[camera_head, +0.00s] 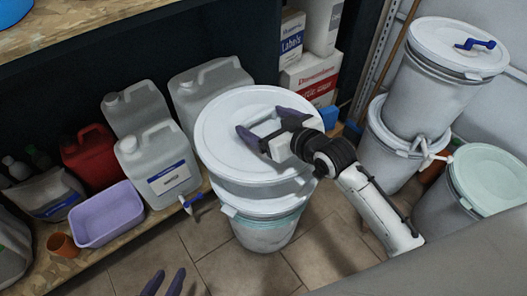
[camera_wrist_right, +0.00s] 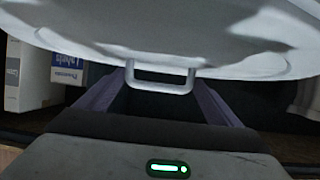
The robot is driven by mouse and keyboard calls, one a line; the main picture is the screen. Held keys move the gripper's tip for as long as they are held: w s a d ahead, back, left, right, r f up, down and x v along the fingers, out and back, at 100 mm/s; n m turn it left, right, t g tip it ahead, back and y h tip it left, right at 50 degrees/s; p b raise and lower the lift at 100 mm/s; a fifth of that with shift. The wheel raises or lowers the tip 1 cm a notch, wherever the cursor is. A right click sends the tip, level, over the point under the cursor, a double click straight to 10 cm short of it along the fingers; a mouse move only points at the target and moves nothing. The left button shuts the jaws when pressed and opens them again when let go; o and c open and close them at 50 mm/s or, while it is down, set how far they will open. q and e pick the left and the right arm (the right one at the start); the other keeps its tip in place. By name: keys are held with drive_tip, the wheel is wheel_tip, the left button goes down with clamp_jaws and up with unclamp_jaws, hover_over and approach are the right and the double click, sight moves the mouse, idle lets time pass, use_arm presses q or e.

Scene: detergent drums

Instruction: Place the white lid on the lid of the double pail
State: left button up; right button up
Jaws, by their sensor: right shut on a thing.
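The white lid (camera_head: 222,135) is a large round disc at the middle of the head view, above a white pail. My right gripper (camera_head: 265,128) reaches over it from the right. In the right wrist view its fingers (camera_wrist_right: 160,98) close on both sides of a pale loop handle (camera_wrist_right: 160,88) at the lid's edge. Whether the lid touches the pail below is unclear. Two stacked pails (camera_head: 265,234) stand under it. Another stack of two pails (camera_head: 425,95) stands at right, its top lid (camera_head: 440,38) bearing a blue handle. My left gripper (camera_head: 165,283) is low, open and empty.
A pail with a pale green lid (camera_head: 490,172) stands at far right. White jugs (camera_head: 160,165), a red can (camera_head: 90,150) and a lilac tub (camera_head: 107,212) fill the left shelf. Boxes (camera_head: 310,72) stand behind. Tiled floor (camera_head: 230,268) is clear in front.

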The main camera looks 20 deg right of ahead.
use_arm(q)
drive_tip(key=shift+s+d+f+b, duration=0.15)
drive_tip(key=shift+f+b, duration=0.45)
drive_tip(key=shift+b, duration=1.3)
use_arm(e)
drive_tip(key=shift+s+d+f, duration=0.1)
drive_tip(key=shift+f, duration=5.45)
drive_tip(key=shift+f, duration=0.2)
drive_tip(key=o, duration=1)
drive_tip(key=shift+o, duration=0.2)
